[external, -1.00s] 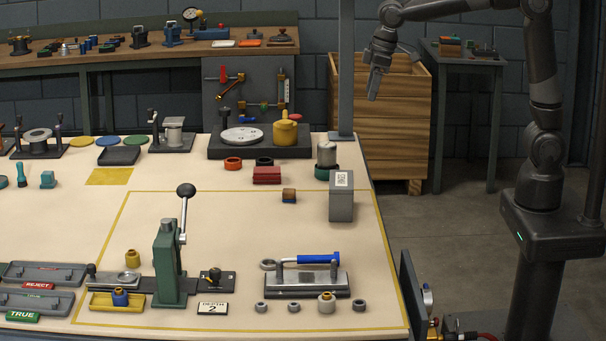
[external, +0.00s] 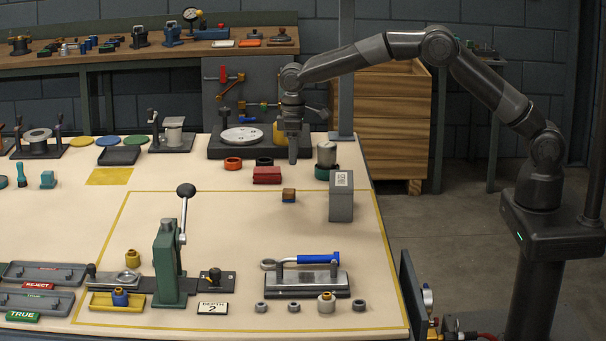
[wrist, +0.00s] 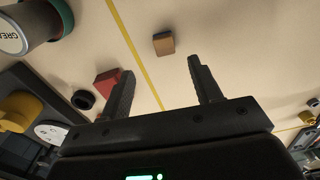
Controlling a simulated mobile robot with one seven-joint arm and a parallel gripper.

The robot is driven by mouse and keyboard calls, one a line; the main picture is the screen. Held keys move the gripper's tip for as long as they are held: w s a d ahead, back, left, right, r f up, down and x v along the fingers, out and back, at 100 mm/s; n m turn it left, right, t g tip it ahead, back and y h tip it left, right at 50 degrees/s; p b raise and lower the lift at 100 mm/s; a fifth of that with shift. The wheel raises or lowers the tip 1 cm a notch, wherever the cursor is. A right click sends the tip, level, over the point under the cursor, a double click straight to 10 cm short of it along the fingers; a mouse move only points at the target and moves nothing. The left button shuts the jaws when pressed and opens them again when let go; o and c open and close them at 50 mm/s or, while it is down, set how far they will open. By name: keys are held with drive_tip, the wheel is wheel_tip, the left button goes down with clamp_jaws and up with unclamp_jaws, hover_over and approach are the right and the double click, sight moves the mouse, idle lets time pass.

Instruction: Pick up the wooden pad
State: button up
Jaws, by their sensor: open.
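A grey block with a label (external: 341,197) stands right of the pad. A red block (external: 267,175), a red ring (external: 233,163) and a grey-topped green jar (external: 326,155) are near my gripper. A green lever press (external: 167,262) stands in front.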

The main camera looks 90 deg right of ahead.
hover_over(290, 190)
drive_tip(key=s, duration=0.1)
wheel_tip(290, 190, down, 5)
drive_tip(key=shift+d+f, duration=0.15)
drive_tip(key=shift+f, duration=0.05)
drive_tip(key=f, duration=0.3)
drive_tip(key=w+f, duration=0.1)
drive_tip(key=f, duration=0.1)
drive_tip(key=shift+f, duration=0.15)
drive_tip(key=c, duration=1.1)
